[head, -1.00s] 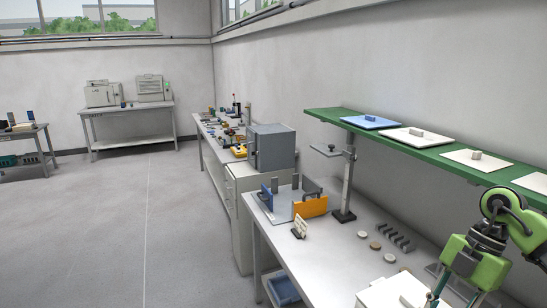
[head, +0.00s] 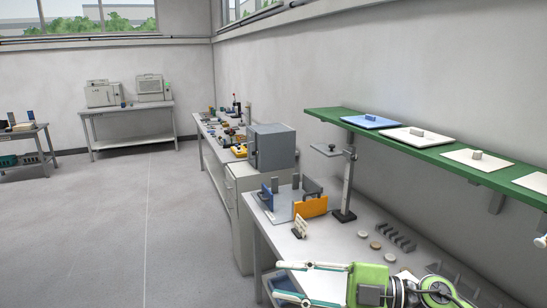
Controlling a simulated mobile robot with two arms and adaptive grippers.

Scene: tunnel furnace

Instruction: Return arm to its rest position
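My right gripper (head: 281,280) is low in the head view, at the near edge of the grey workbench (head: 340,240). Its green arm comes in from the bottom right and its two pale fingers point left. The fingers are spread apart with no object visible between them, so it is open and empty. A blue bin (head: 284,286) below the bench shows behind the fingers and is partly hidden by them. My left gripper is not in view.
A green shelf (head: 462,167) with several flat plates hangs above the bench. A grey stand (head: 348,185), an orange-and-blue fixture (head: 311,207) and small round discs (head: 376,245) stand on the bench. Open floor (head: 110,220) lies to the left.

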